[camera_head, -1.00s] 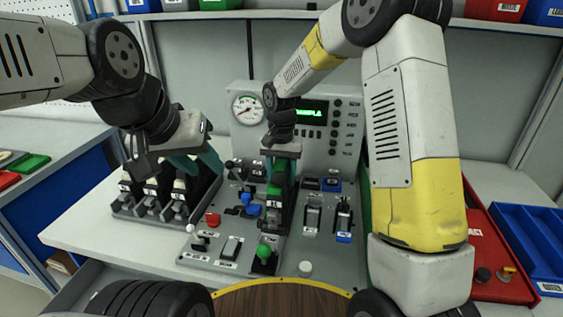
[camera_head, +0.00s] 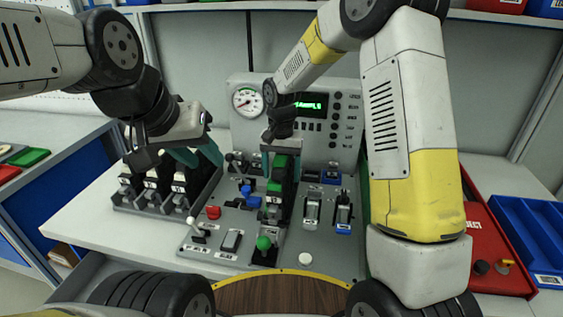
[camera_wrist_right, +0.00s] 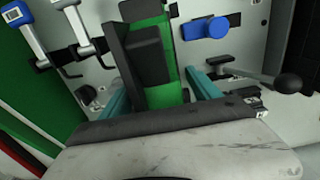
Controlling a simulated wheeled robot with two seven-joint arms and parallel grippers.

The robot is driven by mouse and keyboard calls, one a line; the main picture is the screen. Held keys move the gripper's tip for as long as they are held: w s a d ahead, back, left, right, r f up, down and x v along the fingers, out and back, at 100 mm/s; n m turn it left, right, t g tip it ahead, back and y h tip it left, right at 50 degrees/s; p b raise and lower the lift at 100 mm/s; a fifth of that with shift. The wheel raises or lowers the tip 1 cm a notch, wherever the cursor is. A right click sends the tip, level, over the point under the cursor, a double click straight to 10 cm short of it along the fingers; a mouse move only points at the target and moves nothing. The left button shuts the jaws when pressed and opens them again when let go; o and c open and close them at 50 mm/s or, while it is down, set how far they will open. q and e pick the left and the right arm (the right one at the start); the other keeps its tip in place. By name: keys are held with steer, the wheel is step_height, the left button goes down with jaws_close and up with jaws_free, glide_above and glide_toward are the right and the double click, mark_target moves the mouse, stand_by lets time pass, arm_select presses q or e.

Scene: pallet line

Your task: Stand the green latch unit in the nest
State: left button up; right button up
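The green latch unit (camera_head: 280,162), a tall black and green block with a white label, stands upright over the middle of the grey control panel. My right gripper (camera_head: 281,150) comes down on its top from above. In the right wrist view its teal fingers (camera_wrist_right: 160,92) lie on both sides of the unit (camera_wrist_right: 172,95) and appear shut on it. The unit's foot is hard to see, and I cannot make out the nest or whether the unit touches it. My left gripper (camera_head: 197,156) is open and empty, above the rack at the left.
A rack (camera_head: 150,203) of several dark units with white labels stands left of the panel (camera_head: 325,250). The panel carries a green knob (camera_head: 263,243), a red button (camera_head: 213,212), blue parts and levers. A gauge (camera_head: 247,102) stands behind. Red (camera_head: 487,235) and blue trays are at right.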

step_height(320, 180, up, 8)
steer(key=shift+f, duration=0.25)
steer(key=shift+r, duration=0.15)
stand_by(1.1)
steer(key=shift+d+r, duration=0.15)
steer(key=shift+r, duration=0.05)
steer(key=s+d+r+n+t+y, duration=0.1)
steer(key=s+d+r+t, duration=0.2)
steer(key=s+d+r, duration=0.7)
steer(key=s+d+r+n+t, duration=0.1)
steer(key=s+d, duration=0.1)
steer(key=s, duration=0.4)
steer(key=s+d+r+t+y, duration=0.1)
steer(key=s+d+t, duration=0.1)
steer(key=s, duration=0.5)
steer(key=shift+n, duration=0.4)
